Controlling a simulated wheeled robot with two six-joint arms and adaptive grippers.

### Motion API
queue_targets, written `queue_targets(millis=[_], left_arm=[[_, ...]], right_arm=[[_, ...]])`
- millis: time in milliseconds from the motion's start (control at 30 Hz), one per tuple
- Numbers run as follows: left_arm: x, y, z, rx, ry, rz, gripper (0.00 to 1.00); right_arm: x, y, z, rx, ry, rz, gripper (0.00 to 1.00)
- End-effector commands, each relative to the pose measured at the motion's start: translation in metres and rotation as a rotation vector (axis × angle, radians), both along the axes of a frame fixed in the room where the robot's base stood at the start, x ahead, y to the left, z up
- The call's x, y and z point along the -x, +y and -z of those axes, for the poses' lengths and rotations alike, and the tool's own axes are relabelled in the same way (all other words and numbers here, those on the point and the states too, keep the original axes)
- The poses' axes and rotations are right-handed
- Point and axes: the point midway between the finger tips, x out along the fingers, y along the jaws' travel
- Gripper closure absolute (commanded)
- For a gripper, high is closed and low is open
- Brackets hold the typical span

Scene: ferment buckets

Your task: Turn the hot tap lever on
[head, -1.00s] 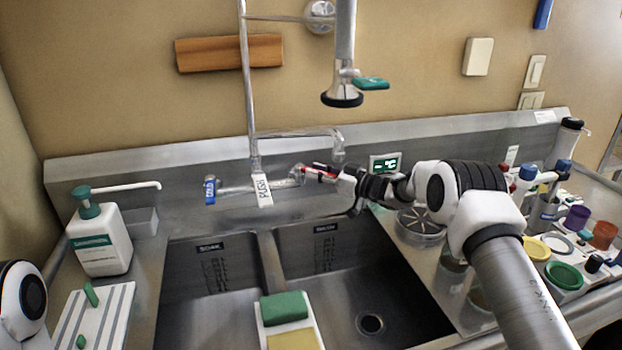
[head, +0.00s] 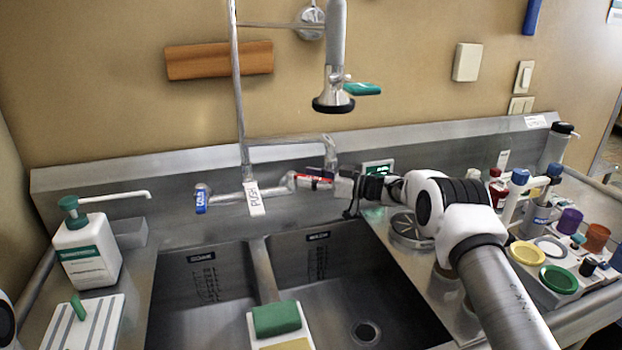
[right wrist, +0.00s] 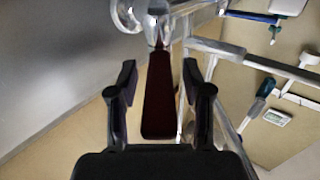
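The red hot tap lever (head: 313,182) sits at the right end of the chrome faucet body (head: 228,197) on the back wall of the sink. It points to the right, toward my right gripper (head: 341,187). In the right wrist view the lever (right wrist: 158,95) shows dark red and lies lengthwise between the two black fingers of the right gripper (right wrist: 157,83). The fingers are apart, with a gap on both sides of the lever. The blue cold lever (head: 201,198) is at the left end. My left gripper is out of view.
A white PUSH tag (head: 254,198) hangs on the riser pipe beside the lever. The spout (head: 330,150) is just above. A green digital display (head: 378,168) is behind my right arm. Two sink basins lie below, with a green sponge (head: 276,319) on the divider.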

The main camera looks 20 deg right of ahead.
Motion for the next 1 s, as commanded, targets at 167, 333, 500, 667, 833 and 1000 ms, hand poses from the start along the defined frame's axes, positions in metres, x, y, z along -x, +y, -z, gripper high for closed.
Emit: queue_targets(millis=[167,333,500,667,833,1000], left_arm=[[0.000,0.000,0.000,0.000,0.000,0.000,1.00],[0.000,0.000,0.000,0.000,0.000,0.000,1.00],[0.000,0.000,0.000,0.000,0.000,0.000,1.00],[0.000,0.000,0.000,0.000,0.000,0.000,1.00],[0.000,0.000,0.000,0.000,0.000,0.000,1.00],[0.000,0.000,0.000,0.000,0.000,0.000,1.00]], right_arm=[[0.000,0.000,0.001,0.001,0.001,0.000,0.50],[0.008,-0.010,0.001,-0.001,0.002,0.002,0.50],[0.031,-0.036,0.000,-0.003,0.002,0.003,0.50],[0.047,-0.052,0.001,0.000,0.001,0.001,0.50],[0.050,-0.054,0.001,0.001,0.001,-0.001,0.50],[0.050,-0.054,0.001,0.001,0.001,-0.001,0.50]])
